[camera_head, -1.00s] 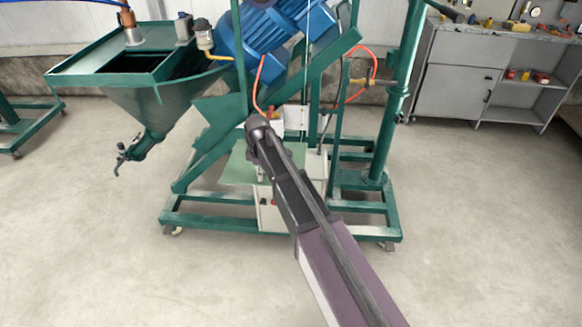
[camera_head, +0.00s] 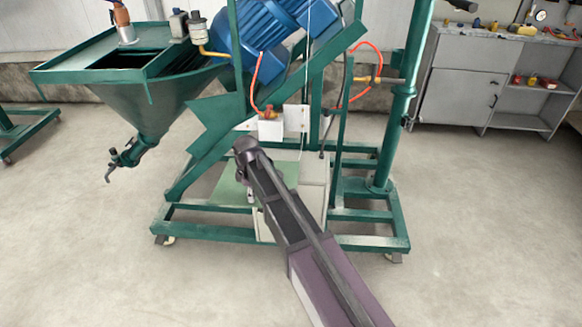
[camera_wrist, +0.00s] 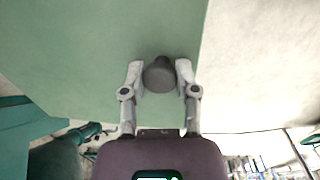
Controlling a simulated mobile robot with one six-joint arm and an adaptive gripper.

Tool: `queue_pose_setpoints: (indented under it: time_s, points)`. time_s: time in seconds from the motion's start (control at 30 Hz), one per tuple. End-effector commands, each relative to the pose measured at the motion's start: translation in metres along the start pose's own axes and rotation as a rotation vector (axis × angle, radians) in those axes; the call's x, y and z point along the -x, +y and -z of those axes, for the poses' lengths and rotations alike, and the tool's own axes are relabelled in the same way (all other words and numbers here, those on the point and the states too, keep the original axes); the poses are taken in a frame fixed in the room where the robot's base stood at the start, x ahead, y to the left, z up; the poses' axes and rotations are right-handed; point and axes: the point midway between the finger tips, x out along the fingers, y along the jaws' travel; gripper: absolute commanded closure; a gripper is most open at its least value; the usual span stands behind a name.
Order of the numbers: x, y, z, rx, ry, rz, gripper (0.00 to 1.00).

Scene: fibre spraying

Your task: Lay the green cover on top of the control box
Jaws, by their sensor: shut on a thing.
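The green cover (camera_wrist: 90,50) is a flat pale green plate with a dark round knob (camera_wrist: 160,76). My gripper (camera_wrist: 160,80) is shut on this knob in the wrist view, one finger on each side. In the head view the cover (camera_head: 230,192) shows on both sides of my arm, which hides its middle and most of my gripper. The control box (camera_head: 313,185) is a pale grey box low in the machine frame. The cover is over its left part and reaches out past it to the left. I cannot tell whether they touch.
The green machine frame (camera_head: 350,242) surrounds the box, with a blue motor (camera_head: 262,40) above and a hopper (camera_head: 150,100) to the left. An orange hose (camera_head: 376,62) hangs at the right. A grey workbench (camera_head: 460,85) stands back right. The floor in front is clear.

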Motion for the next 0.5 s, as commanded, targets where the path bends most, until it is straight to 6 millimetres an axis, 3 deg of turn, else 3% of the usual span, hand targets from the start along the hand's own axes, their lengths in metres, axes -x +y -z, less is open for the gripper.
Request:
queue_pose_setpoints:
  time_s: [0.27,0.5]
  points:
    - [0.0,-0.002,-0.009,-0.001,0.001,-0.005,1.0]
    - [0.0,-0.009,-0.054,-0.005,0.004,-0.034,1.0]
